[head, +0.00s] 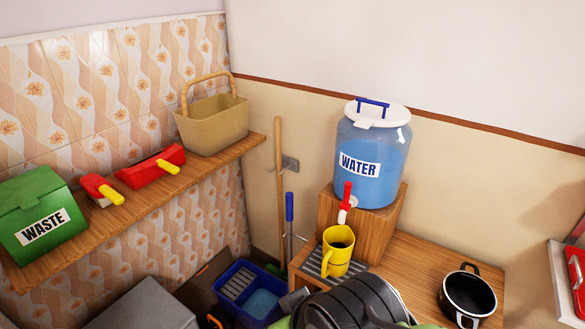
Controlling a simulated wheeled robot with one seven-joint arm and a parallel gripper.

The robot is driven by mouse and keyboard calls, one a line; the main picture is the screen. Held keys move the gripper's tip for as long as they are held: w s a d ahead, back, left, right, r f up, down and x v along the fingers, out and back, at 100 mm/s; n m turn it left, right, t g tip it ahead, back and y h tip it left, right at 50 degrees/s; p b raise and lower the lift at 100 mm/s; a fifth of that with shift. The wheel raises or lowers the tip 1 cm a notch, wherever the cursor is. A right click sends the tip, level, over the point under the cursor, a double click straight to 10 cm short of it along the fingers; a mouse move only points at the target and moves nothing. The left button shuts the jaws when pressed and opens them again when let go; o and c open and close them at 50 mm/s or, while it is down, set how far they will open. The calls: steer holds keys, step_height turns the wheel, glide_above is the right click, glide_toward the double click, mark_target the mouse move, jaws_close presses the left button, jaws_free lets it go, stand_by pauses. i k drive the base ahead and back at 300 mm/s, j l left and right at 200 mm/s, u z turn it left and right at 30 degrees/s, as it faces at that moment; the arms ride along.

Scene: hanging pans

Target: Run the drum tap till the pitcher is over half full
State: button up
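The water drum (371,155) is a translucent blue container with a white lid and a WATER label. It stands on a wooden box (382,230). Its tap (345,203) has a red handle and a white spout at the drum's lower front. The yellow pitcher (337,257) stands upright on a slatted grate (314,262), just below the spout. Its inside looks dark, and I cannot tell its water level. No stream from the tap is visible. Dark parts, seemingly of my arm, fill the bottom centre in front of the pitcher. I see no fingertips of my gripper.
A black pot (467,295) stands on the wooden counter (415,268) to the right. A blue bin (247,293) is low on the left. The shelf (150,212) holds a green WASTE box (42,215), red items and a basket (212,122).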

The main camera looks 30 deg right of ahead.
mark_target(345, 206)
steer(key=z, duration=1.25)
